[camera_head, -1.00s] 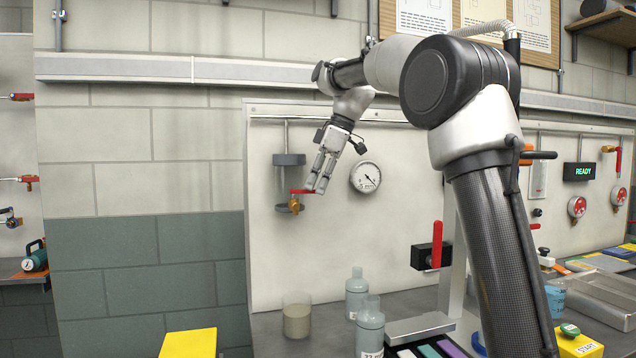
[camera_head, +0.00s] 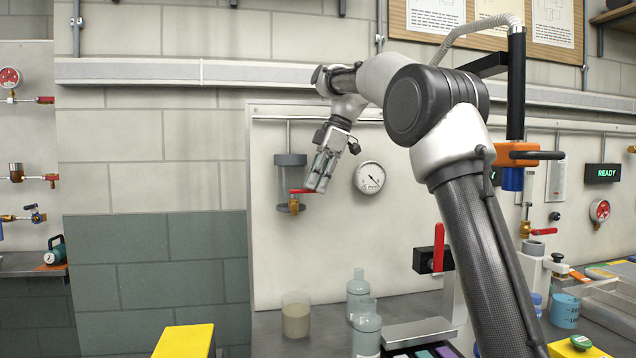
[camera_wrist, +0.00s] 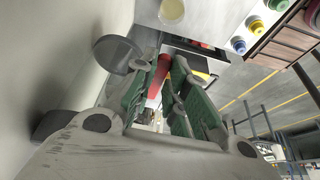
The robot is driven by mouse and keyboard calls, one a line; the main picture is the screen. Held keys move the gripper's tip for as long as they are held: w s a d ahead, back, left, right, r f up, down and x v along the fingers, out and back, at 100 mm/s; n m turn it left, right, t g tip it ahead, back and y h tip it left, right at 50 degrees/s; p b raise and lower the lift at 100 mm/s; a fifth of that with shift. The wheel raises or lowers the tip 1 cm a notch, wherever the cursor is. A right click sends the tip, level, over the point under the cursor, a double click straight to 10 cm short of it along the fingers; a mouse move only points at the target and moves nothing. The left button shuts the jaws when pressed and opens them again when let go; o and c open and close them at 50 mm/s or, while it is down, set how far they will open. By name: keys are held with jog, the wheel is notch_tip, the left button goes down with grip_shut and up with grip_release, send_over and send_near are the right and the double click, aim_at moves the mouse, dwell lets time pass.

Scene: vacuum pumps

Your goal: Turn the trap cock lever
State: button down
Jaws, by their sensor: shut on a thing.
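The trap cock (camera_head: 293,205) is a brass valve under a clear trap cylinder with a grey collar (camera_head: 290,160), mounted on the pale back panel. Its red lever (camera_head: 299,191) points to the right, roughly level. My gripper (camera_head: 316,188) comes down from the upper right, with its fingertips at the lever's free end. In the wrist view, the red lever (camera_wrist: 158,76) lies between the green-padded fingers (camera_wrist: 155,98), which are shut on it. The fingers hide the lever's tip in the head view.
A round gauge (camera_head: 369,177) is on the panel just right of my gripper. A red-handled switch (camera_head: 437,250) is lower right. A beaker (camera_head: 296,316) and grey bottles (camera_head: 358,290) stand on the bench below. The panel left of the trap is bare.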

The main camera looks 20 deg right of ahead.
jog(key=shift+w+n, duration=0.15)
jog(key=shift+n, duration=0.15)
jog(key=c, duration=1.4)
grip_release()
jog(key=v, duration=0.7)
jog(key=shift+d+r, duration=0.1)
jog(key=shift+r, duration=0.2)
